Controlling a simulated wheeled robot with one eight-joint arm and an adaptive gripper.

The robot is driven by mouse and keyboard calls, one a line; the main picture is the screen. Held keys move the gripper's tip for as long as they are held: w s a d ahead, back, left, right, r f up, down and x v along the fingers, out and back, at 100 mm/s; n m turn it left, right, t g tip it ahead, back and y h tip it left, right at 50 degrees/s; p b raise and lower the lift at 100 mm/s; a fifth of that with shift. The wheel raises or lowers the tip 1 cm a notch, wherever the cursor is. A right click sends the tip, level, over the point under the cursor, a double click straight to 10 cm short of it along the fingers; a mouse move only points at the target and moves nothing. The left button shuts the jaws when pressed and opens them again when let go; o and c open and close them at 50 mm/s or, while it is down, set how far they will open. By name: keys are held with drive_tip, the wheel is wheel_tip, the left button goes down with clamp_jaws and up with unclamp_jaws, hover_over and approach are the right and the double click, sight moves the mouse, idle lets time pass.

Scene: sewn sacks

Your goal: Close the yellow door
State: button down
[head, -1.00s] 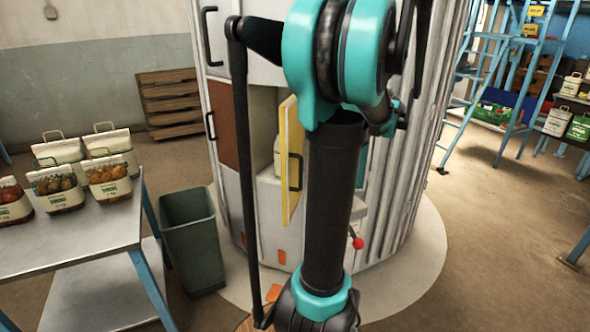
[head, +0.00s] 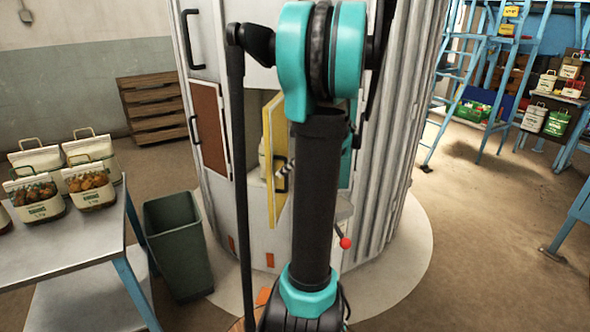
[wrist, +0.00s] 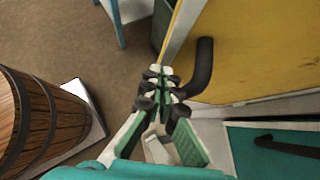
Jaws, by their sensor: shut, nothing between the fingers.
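The yellow door (head: 269,190) stands open on the pale round cabinet (head: 235,110), with a black bar handle (head: 281,182) on its face. In the wrist view the yellow door (wrist: 255,50) fills the upper right, its black handle (wrist: 205,68) curving out toward my fingers. My gripper (wrist: 158,80) is shut and empty. Its fingertips are just left of the handle, near the door's edge; I cannot tell if they touch. In the head view my arm hides most of the gripper and part of the doorway.
A teal door (wrist: 285,148) with a black handle is below the yellow one in the wrist view. A wooden barrel (wrist: 45,120) is at left. A green bin (head: 178,245) and a metal table (head: 70,245) with several sacks stand left of the cabinet. Floor at right is open.

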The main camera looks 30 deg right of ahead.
drive_tip(key=shift+w+a, duration=0.35)
drive_tip(key=shift+a, duration=0.1)
